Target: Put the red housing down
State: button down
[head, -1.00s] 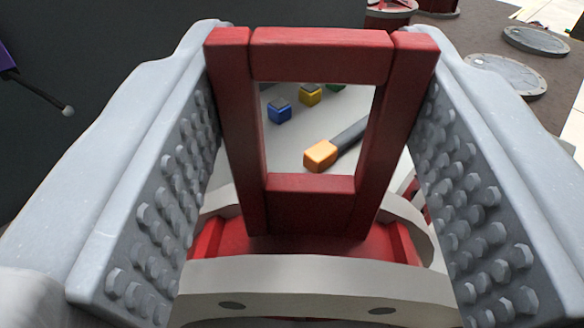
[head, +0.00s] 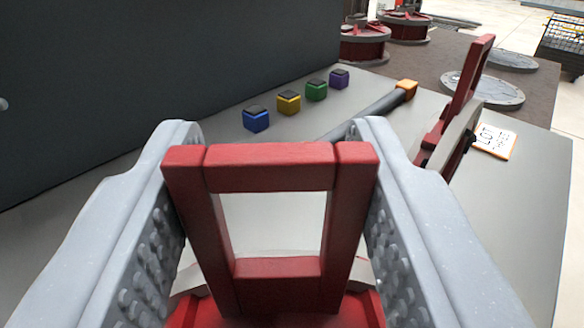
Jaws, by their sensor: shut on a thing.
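My gripper (head: 280,215) fills the lower middle of the head view, its two grey studded jaws shut on the red housing. The red housing (head: 270,167) has an upright rectangular frame handle between the jaws. Its lower body is partly cut off by the bottom edge of the view. A pale grey table top (head: 520,220) lies beyond and around it. I cannot tell whether the underside of the housing touches the table.
A blue block (head: 256,120), a yellow block (head: 288,103), a green block (head: 316,91) and a purple block (head: 339,79) stand in a row. A dark bar with an orange end (head: 406,88) lies right of them. Another red-framed housing (head: 462,95) stands at right beside a label card (head: 494,141). Free table lies at far right.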

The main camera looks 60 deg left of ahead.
jog(key=shift+r, duration=0.2)
jog(key=c, duration=0.9)
grip_release()
jog(key=shift+f, duration=0.15)
jog(key=shift+o, duration=0.2)
jog(key=p+v, duration=0.3)
jog(key=v, duration=0.9)
